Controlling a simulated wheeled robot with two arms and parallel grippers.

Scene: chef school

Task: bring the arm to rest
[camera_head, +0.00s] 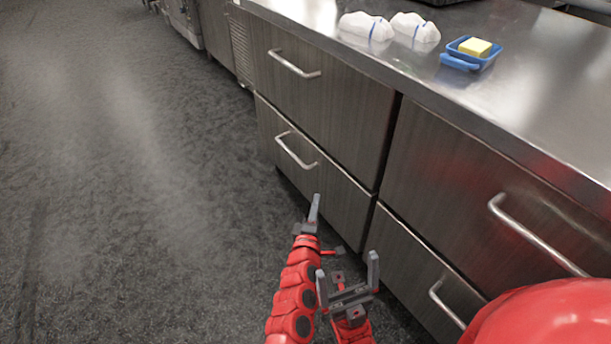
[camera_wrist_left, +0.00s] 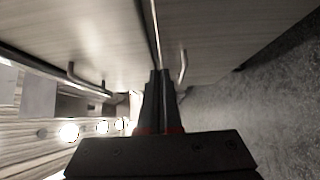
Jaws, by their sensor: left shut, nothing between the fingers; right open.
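My left gripper (camera_head: 314,208) is on a red arm and is the higher of the two in the head view. It is shut and empty, in front of the lower drawers. In the left wrist view its fingers (camera_wrist_left: 159,88) lie together with a drawer front behind them. My right gripper (camera_head: 347,281) is just below and to the right of it. Its two grey fingers stand apart with nothing between them.
A steel counter (camera_head: 535,110) runs along the right. Two white cloth-like bundles (camera_head: 367,26) and a blue tray (camera_head: 459,62) with a yellow block (camera_head: 475,47) are on it. Drawers with protruding handles (camera_head: 295,65) are below. The dark floor (camera_head: 130,200) at left is clear.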

